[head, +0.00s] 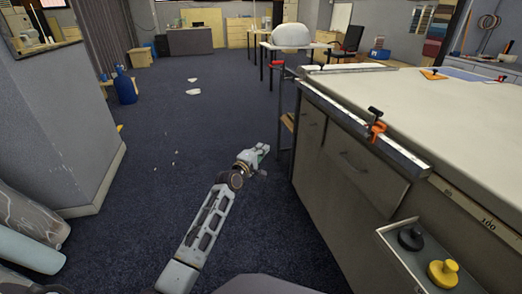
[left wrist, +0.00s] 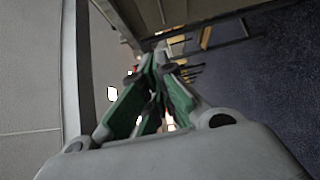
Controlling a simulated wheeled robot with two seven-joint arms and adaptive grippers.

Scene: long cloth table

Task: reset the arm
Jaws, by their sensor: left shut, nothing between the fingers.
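My left arm reaches up from the bottom of the head view, over the dark blue carpet (head: 150,215). My left gripper (head: 262,150) is at its end, beside the left end of the long table's cabinet, and holds nothing. In the left wrist view its green-sided fingers (left wrist: 156,62) come together at the tips, shut and empty. My right gripper is in neither view.
The long cloth-topped table (head: 450,115) fills the right side. An orange clamp (head: 376,128) sits on its metal edge rail. An open drawer (head: 405,262) juts out, holding a black knobbed piece (head: 411,238) and a yellow one (head: 442,272). Open carpet lies left.

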